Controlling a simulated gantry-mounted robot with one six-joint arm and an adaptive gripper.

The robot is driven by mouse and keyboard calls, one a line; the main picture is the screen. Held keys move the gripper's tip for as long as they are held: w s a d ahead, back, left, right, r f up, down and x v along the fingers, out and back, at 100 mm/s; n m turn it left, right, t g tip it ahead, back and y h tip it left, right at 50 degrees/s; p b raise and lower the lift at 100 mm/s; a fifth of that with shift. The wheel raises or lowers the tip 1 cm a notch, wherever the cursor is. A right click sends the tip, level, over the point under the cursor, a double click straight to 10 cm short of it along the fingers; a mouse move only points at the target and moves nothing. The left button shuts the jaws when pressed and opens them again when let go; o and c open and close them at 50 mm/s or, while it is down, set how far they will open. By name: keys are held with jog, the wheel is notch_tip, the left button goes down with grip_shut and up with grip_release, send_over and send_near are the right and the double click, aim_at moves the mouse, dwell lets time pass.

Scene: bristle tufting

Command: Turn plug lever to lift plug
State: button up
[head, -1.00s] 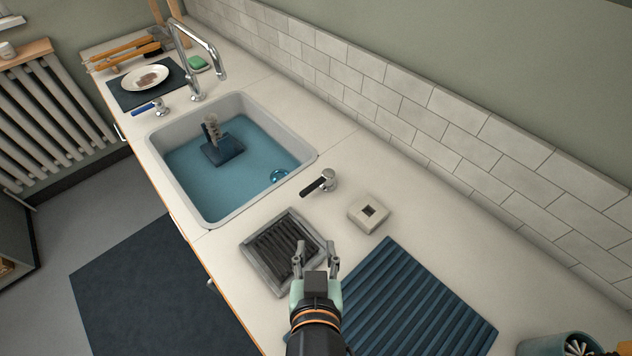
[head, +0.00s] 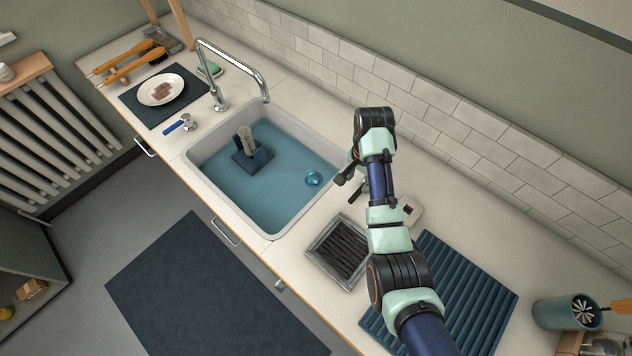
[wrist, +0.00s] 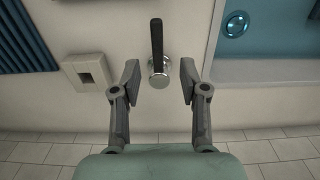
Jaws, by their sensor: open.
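The plug lever, a black handle on a round chrome base, shows in the wrist view (wrist: 157,42). In the head view it is mostly hidden by my arm beside the sink's right rim. My gripper (wrist: 159,80) is open. In the wrist view its two fingertips stand on either side of the lever's chrome base, with gaps on both sides; I cannot tell their height over it. In the head view my gripper (head: 350,184) is partly hidden by my wrist. The round plug (head: 313,179) sits in the blue water of the sink (head: 277,229); it also shows in the wrist view (wrist: 236,24).
A pale block with a square hole (head: 412,208) stands close to the lever. A grey ribbed tray (head: 340,250) and a blue ribbed mat (head: 478,285) lie nearer. The tiled wall is close behind.

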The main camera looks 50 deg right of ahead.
aim_at(355, 195)
jog(key=shift+s+f, duration=0.15)
jog(key=shift+f, duration=0.2)
notch_tip(355, 195, down, 7)
jog(key=shift+s+f+b, duration=0.1)
jog(key=shift+f+b, duration=0.1)
jog(key=shift+b, duration=1.05)
grip_shut()
